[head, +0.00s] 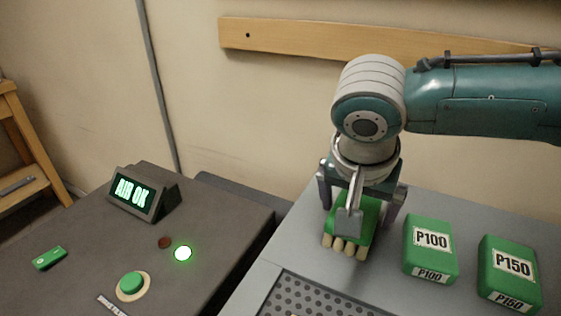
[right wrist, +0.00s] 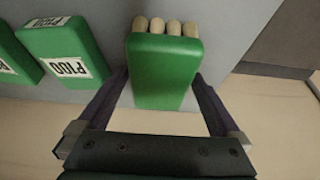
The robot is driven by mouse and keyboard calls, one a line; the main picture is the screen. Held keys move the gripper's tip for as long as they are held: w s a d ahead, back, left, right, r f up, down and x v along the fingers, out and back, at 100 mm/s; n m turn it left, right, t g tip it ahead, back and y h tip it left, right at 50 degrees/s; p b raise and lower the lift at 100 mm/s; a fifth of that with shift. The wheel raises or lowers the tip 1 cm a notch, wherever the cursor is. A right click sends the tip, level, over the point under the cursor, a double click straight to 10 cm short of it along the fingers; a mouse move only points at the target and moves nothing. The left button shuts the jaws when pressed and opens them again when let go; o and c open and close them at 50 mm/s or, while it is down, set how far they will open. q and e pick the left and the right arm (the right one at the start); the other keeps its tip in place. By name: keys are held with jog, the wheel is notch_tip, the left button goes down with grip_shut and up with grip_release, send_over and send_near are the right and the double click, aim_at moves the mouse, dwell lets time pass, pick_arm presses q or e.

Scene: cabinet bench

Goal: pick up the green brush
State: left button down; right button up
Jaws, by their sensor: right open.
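The green brush (head: 345,222) has a green body and a row of pale, rounded bristle tufts along its front edge. It lies on the grey bench top (head: 290,245), and in the right wrist view it shows in the middle (right wrist: 165,70). My right gripper (head: 360,205) is over the brush from above, open, with one finger on each side. In the right wrist view the fingers (right wrist: 162,85) flank the brush's near part; whether they touch it is hard to tell. Part of the gripper hides some of the brush in the head view. My left gripper is not in view.
Green blocks labelled P100 (head: 430,248) and P150 (head: 510,273) stand to the right of the brush. A perforated panel (head: 315,299) lies in front. On the left, a dark console holds an AIR OK display (head: 136,192), a lit green lamp (head: 183,253) and a green button (head: 131,284).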

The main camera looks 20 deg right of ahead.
jog(key=shift+f, duration=0.1)
jog(key=shift+c, duration=0.2)
jog(key=c, duration=1.3)
jog(key=shift+r, duration=0.2)
notch_tip(320, 180, up, 20)
jog(key=p, duration=0.3)
jog(key=shift+r, duration=0.1)
